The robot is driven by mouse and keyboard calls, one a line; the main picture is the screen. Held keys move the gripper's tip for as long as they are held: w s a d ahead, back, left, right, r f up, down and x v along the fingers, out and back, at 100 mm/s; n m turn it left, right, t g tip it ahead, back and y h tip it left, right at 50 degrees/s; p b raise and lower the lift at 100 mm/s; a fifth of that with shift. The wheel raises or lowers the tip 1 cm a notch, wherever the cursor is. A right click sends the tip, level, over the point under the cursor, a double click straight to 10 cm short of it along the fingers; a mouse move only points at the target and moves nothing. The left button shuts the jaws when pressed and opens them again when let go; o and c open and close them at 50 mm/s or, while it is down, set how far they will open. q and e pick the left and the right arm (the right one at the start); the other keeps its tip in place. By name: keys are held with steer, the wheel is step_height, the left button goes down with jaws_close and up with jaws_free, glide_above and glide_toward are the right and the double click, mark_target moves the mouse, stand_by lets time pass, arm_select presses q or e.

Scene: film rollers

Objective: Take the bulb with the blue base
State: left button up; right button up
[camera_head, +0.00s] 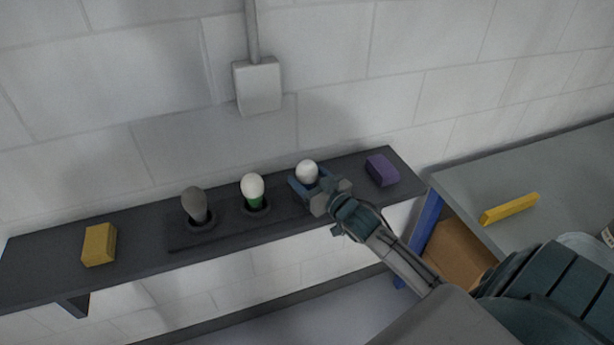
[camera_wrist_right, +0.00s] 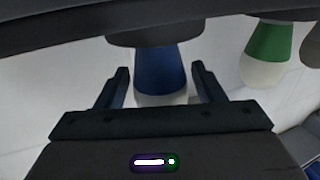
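The bulb with the blue base (camera_head: 307,171) stands at the right end of a row of three bulbs on the dark wall shelf. In the right wrist view, which appears upside down, its blue base (camera_wrist_right: 161,73) shows between my fingers. My right gripper (camera_head: 306,184) is open around this bulb, with a finger on each side. In the wrist view the fingers (camera_wrist_right: 160,85) show gaps to the base on both sides. My left gripper is not in view.
A green-based bulb (camera_head: 253,190) and a grey bulb (camera_head: 195,205) stand left of it in holders. A yellow block (camera_head: 99,245) and a purple block (camera_head: 382,170) lie on the shelf (camera_head: 45,262). A grey table (camera_head: 560,185) with a yellow bar (camera_head: 510,208) is at right.

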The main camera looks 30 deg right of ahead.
steer(key=c, duration=0.8)
steer(key=shift+o, duration=0.2)
steer(key=shift+r, duration=0.1)
